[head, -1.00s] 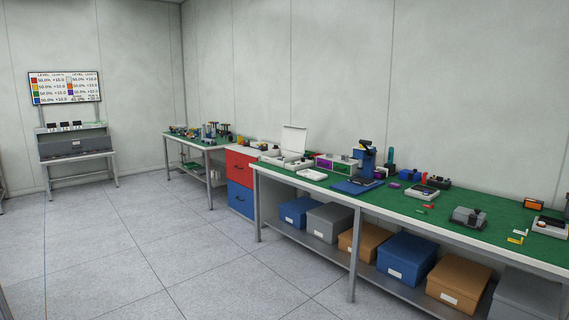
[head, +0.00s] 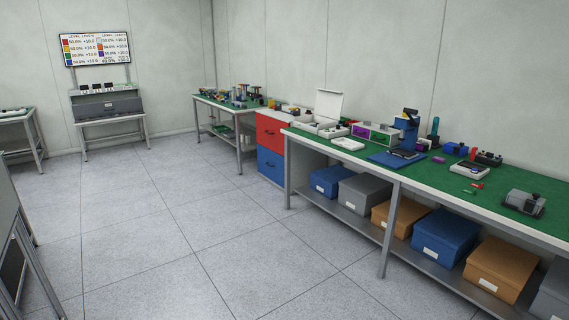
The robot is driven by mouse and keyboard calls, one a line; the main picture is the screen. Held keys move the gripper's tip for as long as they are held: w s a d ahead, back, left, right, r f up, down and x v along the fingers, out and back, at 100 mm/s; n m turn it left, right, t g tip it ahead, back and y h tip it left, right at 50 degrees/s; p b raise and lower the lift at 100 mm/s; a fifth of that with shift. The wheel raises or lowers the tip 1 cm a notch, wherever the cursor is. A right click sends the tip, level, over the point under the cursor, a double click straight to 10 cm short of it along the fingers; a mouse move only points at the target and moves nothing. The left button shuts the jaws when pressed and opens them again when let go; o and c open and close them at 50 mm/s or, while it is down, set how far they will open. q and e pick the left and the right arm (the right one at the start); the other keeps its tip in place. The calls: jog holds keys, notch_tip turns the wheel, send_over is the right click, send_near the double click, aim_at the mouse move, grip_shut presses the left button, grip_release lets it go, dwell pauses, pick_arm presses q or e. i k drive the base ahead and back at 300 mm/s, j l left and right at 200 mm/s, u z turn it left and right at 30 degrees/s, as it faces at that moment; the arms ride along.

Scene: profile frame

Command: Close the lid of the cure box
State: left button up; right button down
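A white box with its lid raised upright (head: 328,105) stands at the far left end of the long green-topped bench; I take it to be the cure box. Its low white body (head: 318,128) sits below the lid, and its inside is too small to make out. Neither of my grippers shows in the head view, and the box is some distance away across the floor.
The long bench (head: 455,191) runs along the right wall, with storage boxes on its lower shelf. A red and blue drawer cabinet (head: 271,148) stands beyond its left end. A grey structure (head: 22,240) stands at the near left. The floor (head: 170,230) between is clear.

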aim_at(328, 103)
jog(key=i+u, duration=0.45)
jog(key=i, duration=1.75)
jog(key=i+z, duration=0.1)
jog(key=i, duration=0.55)
jog(key=i+z, duration=0.1)
jog(key=i, duration=0.6)
jog(key=i+j+z, duration=0.1)
jog(key=i, duration=0.55)
jog(key=i+j, duration=0.15)
jog(key=i, duration=0.5)
jog(key=l+z, duration=0.05)
